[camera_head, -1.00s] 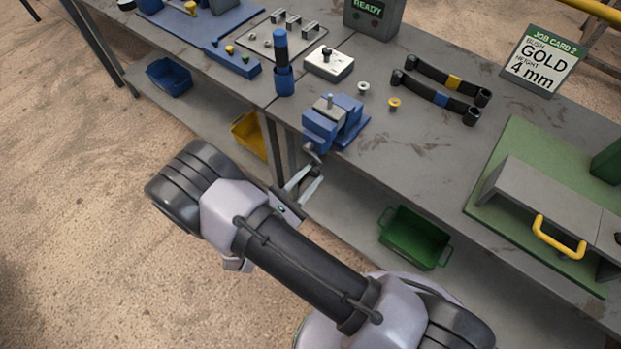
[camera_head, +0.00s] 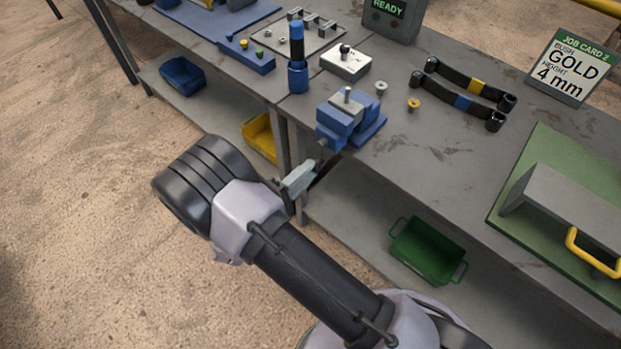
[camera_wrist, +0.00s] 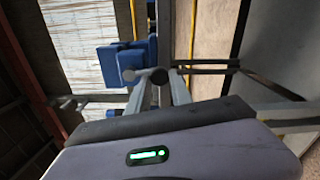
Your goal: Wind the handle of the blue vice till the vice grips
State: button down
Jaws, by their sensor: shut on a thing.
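The blue vice (camera_head: 338,130) stands at the bench's near edge, with a grey block and an upright grey pin (camera_head: 347,94) at its top. Its dark handle hangs on the near side, mostly hidden by my gripper. My gripper (camera_head: 306,176) is just off the bench edge below the vice, its fingers shut on the handle. In the wrist view the blue vice (camera_wrist: 127,62) is ahead, and a dark round handle end (camera_wrist: 158,76) shows at the fingertips. How tightly the jaws hold the pin cannot be told.
A blue-and-black cylinder (camera_head: 297,60) and a white block (camera_head: 345,62) stand behind the vice. Silver (camera_head: 381,87) and gold (camera_head: 413,104) bushes and two black straps lie to the right. A yellow bin (camera_head: 260,137) and a green bin (camera_head: 428,252) sit below.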

jog(key=shift+w+a+m+b, duration=0.35)
jog(key=shift+a+m+b, duration=0.15)
jog(key=shift+m, duration=0.5)
jog(key=shift+w+a+m+b, duration=0.35)
jog(key=shift+m+b, duration=0.2)
jog(key=shift+m, duration=0.45)
jog(key=shift+r, duration=0.1)
jog(key=c, duration=1.1)
grip_release()
jog(key=shift+a, duration=0.1)
jog(key=shift+s, duration=0.1)
jog(key=p+v, duration=0.4)
jog(key=v, duration=1.3)
jog(key=shift+s+a, duration=0.1)
jog(key=shift+s, duration=0.05)
jog(key=shift+c, duration=0.2)
